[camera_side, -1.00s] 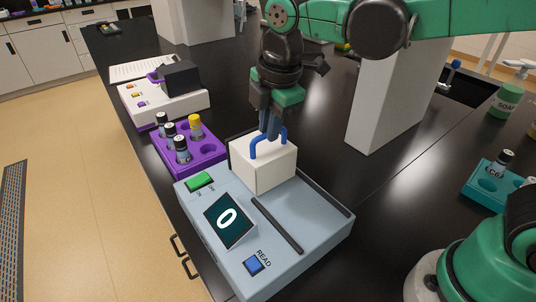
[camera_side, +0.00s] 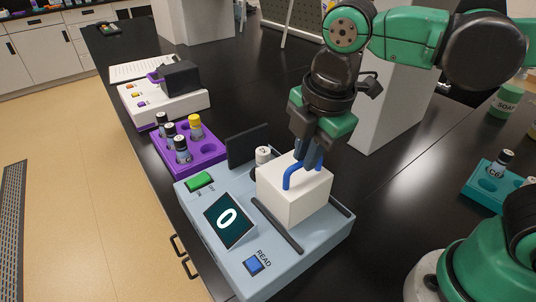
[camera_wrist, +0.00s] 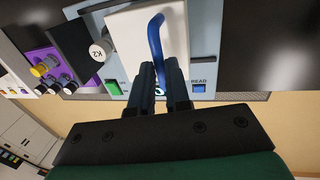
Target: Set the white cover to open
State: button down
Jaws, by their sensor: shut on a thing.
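The white cover (camera_side: 293,194) is a box with a blue handle (camera_side: 290,177) on top, sitting on the rails of the light blue instrument (camera_side: 200,214). It stands toward the right part of the instrument. My gripper (camera_side: 308,160) is shut on the blue handle from above. In the wrist view the fingers (camera_wrist: 160,75) close around the handle (camera_wrist: 155,35) over the white cover (camera_wrist: 128,32). Left of the cover, a white-capped vial (camera_side: 262,155) stands uncovered in front of a dark upright plate (camera_side: 248,144). Its cap reads K2 in the wrist view (camera_wrist: 99,51).
The instrument has a screen showing 0 (camera_side: 229,220), a green switch (camera_side: 199,180) and a blue READ button (camera_side: 254,264). A purple rack (camera_side: 205,157) of vials stands left, a white device (camera_side: 190,101) behind it. A grey pillar (camera_side: 385,105) stands behind; a teal rack (camera_side: 480,185) is at right.

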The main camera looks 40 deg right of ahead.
jog(key=shift+s, duration=0.65)
jog(key=c, duration=0.9)
grip_release()
jog(key=shift+o, duration=0.2)
jog(key=r, duration=0.2)
jog(key=s+r, duration=0.1)
jog(key=r, duration=0.2)
jog(key=shift+r, duration=0.2)
